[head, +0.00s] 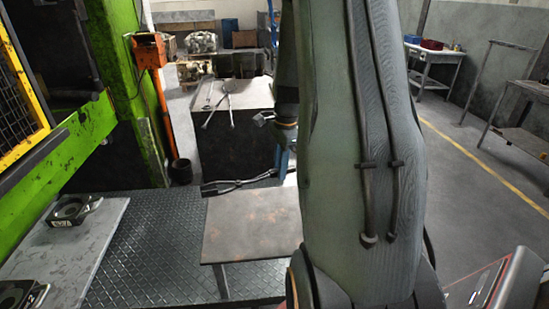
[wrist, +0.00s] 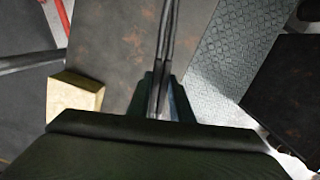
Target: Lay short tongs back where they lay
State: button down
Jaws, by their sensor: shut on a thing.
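My gripper (head: 285,165) is shut on the dark metal short tongs (head: 238,186). In the head view the tongs stick out to the left of the fingers, nearly level, over the far edge of a low rusty-brown table (head: 250,222). I cannot tell their height above it. In the wrist view the tongs' two arms (wrist: 168,40) run up the picture from between the blue-grey fingers of my gripper (wrist: 163,97). My arm hides the area right of the gripper in the head view.
Longer tongs (head: 230,102) lie on a dark block (head: 238,150) behind. The green press (head: 110,70) and a grey bench with dies (head: 85,250) stand left. A yellowish block (wrist: 75,92) shows in the wrist view. Treadplate floor (head: 165,240) lies between bench and table.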

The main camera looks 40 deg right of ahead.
jog(key=shift+d+r+m, duration=0.15)
jog(key=shift+d+m, duration=0.35)
jog(key=shift+d, duration=0.2)
jog(key=shift+a+f+b, duration=0.15)
jog(key=shift+f+b, duration=0.6)
jog(key=shift+f, duration=0.05)
notch_tip(320, 180, down, 4)
jog(key=b, duration=0.3)
jog(key=shift+f+b, duration=0.15)
jog(key=shift+b, duration=0.25)
jog(key=shift+f+b, duration=0.55)
jog(key=shift+f, duration=1.3)
jog(key=c, duration=1.9)
grip_release()
jog(key=shift+c, duration=0.2)
jog(key=shift+o, duration=0.7)
jog(key=shift+o, duration=0.4)
jog(key=shift+o, duration=1.3)
